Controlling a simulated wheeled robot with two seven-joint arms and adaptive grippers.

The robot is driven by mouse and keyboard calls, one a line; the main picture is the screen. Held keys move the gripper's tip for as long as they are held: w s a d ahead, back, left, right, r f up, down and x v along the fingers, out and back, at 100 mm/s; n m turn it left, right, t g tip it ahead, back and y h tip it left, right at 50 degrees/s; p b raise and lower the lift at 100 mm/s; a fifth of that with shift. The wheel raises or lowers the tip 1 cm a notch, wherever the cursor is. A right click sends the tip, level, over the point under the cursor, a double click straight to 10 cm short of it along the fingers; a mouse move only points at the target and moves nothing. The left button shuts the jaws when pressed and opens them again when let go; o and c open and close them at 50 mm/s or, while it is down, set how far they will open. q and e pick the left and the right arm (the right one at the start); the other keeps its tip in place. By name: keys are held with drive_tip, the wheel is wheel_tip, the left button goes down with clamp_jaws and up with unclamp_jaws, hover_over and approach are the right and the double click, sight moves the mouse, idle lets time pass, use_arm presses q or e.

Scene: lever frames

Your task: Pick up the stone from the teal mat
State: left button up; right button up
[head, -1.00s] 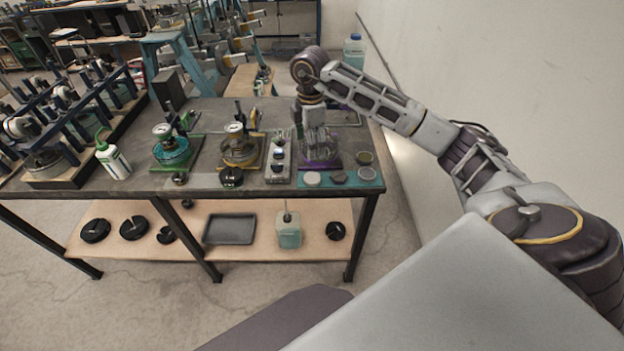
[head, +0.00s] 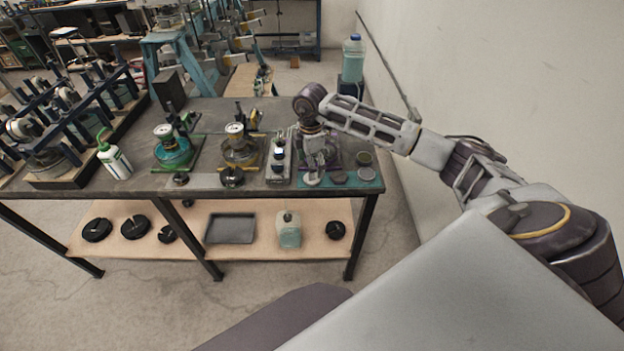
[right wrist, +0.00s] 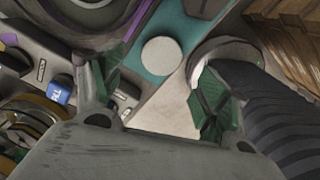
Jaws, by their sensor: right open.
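The teal mat (head: 345,187) lies at the right front of the dark workbench and also shows in the right wrist view (right wrist: 182,28). On its left end is a pale round disc (right wrist: 160,57), mostly behind my gripper in the head view. Beside it lies a dark grey flat lump (head: 338,177), and two small round items (head: 365,173) sit further right. I cannot tell for sure which one is the stone. My right gripper (head: 313,176) is open above the pale disc; in the right wrist view (right wrist: 161,85) the disc shows just beyond its green finger pads. My left gripper is out of view.
A purple-edged mat with an apparatus (head: 330,160) sits directly behind. A narrow block with knobs (head: 278,160) stands close on the left, then a yellow-based apparatus (head: 238,150). The bench's right edge is near the mat. A blue bottle (head: 353,55) stands behind.

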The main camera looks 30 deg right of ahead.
drive_tip(key=shift+d+f+p, duration=0.1)
drive_tip(key=shift+f+p, duration=0.25)
drive_tip(key=shift+f, duration=0.4)
drive_tip(key=shift+s+f+p, duration=0.1)
drive_tip(key=shift+f+p, duration=0.3)
drive_tip(key=shift+f, duration=1.45)
drive_tip(key=c, duration=1.1)
drive_tip(key=shift+r, duration=0.1)
drive_tip(key=shift+d+r+b, duration=0.1)
drive_tip(key=shift+r+b, duration=0.75)
drive_tip(key=shift+r, duration=4.1)
